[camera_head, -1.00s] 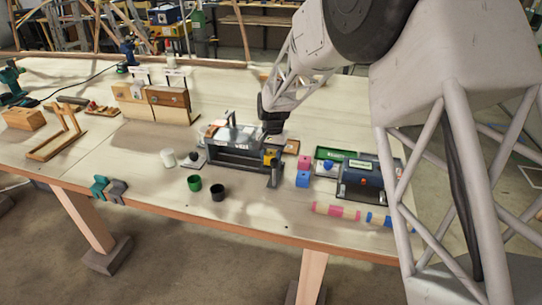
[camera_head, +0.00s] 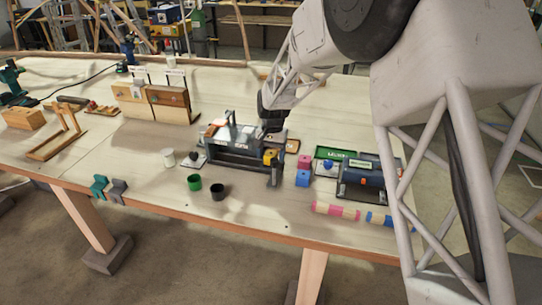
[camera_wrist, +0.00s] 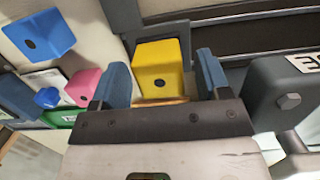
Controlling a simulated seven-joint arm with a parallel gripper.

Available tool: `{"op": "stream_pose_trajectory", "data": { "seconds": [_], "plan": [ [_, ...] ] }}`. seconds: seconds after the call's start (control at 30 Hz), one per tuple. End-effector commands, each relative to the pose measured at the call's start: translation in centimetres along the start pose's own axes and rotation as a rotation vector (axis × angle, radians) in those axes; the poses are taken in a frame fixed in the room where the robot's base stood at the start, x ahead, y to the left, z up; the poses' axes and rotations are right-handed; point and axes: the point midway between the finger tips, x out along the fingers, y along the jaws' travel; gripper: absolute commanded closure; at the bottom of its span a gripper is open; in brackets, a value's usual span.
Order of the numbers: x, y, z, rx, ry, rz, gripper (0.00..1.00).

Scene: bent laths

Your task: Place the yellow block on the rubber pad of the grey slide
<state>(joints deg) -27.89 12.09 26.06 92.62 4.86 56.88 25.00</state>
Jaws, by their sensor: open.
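The yellow block (camera_head: 270,156) stands at the right end of the grey slide (camera_head: 232,158), a dark grey metal fixture mid-table. In the wrist view the yellow block (camera_wrist: 159,70) shows between the two blue fingertips of my gripper (camera_wrist: 162,78), with a round dark hole in its near face. My gripper is open, with a finger on each side of the block; a visible gap remains at the right finger. In the head view my gripper (camera_head: 272,122) is just above and behind the block. I cannot make out the rubber pad clearly.
A pink block (camera_head: 304,162) and a blue block (camera_head: 302,178) stand close to the right.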

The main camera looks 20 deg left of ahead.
Motion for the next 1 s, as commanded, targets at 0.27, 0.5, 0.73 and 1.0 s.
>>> {"op": "stream_pose_trajectory", "data": {
  "seconds": [0.27,0.5,0.73,1.0],
  "plan": [
    [-3.2,0.0,0.0,0.000,0.002,-0.001,0.30],
    [-7.1,0.0,0.0,0.000,0.002,-0.001,0.30],
    [-10.1,0.0,0.0,0.000,0.001,0.000,0.30],
    [-11.6,0.0,0.0,0.000,0.000,0.000,0.30]
  ]
}}
